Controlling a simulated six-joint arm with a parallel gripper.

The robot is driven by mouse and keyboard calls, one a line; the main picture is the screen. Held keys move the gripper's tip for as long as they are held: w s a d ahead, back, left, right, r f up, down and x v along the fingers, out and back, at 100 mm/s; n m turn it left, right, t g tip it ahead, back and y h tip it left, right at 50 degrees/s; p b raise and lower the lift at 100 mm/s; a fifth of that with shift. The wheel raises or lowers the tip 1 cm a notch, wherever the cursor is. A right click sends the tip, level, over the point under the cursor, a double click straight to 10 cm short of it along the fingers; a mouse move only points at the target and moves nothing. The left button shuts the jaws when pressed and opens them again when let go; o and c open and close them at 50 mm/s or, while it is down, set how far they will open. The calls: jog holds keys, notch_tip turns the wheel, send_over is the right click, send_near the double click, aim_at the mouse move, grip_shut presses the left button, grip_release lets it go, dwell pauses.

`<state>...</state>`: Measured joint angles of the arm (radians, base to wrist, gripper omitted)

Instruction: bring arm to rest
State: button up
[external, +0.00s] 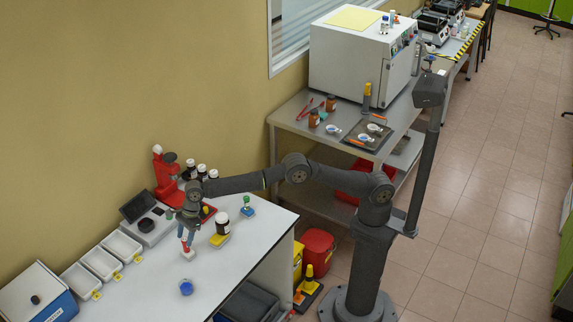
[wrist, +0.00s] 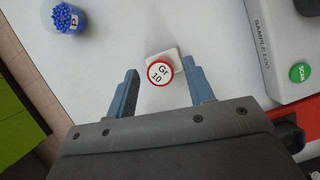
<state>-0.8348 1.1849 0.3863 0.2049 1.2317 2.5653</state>
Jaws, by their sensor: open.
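My gripper (external: 186,238) hangs from the arm over the white bench, its fingers pointing down. In the wrist view my gripper (wrist: 160,70) is open, with one blue-grey finger on each side. A round red-rimmed top marked "Gr 10" (wrist: 159,73) shows between the fingertips, above a small white square base (wrist: 176,58). I cannot tell whether either finger touches it. In the external view the white base (external: 187,254) shows on the bench just below the fingers. My arm is stretched out to the left from its column.
A cup of blue beads (external: 186,288) stands nearby, also in the wrist view (wrist: 67,18). A dark bottle on a yellow base (external: 221,230) stands to the right. A white device with a green SCAN button (wrist: 300,73) is close. White trays (external: 101,263) line the wall.

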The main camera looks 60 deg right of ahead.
jog(key=w+v, duration=0.1)
jog(key=v, duration=0.7)
jog(key=x, duration=0.8)
jog(key=s+x, duration=0.1)
jog(key=x, duration=0.3)
jog(key=shift+d, duration=0.1)
notch_tip(320, 180, up, 4)
jog(key=shift+r, duration=0.2)
jog(key=w+d+r, duration=0.4)
jog(key=d+r, duration=0.3)
jog(key=d, duration=0.4)
jog(key=d+f+m+t, duration=0.1)
jog(key=d+f+m, duration=0.1)
jog(key=d, duration=1)
jog(key=d+f+m+t, duration=0.1)
jog(key=d+f+m, duration=0.15)
jog(key=d, duration=0.95)
jog(key=shift+h, duration=0.3)
jog(key=shift+s+a+f, duration=0.2)
jog(key=shift+a+f, duration=0.1)
jog(key=shift+a, duration=0.35)
jog(key=shift+s+a+f, duration=0.2)
jog(key=shift+a+f, duration=0.1)
jog(key=shift+a, duration=0.35)
jog(key=shift+s+a+f, duration=0.15)
jog(key=shift+a+f, duration=0.15)
jog(key=shift+a, duration=0.35)
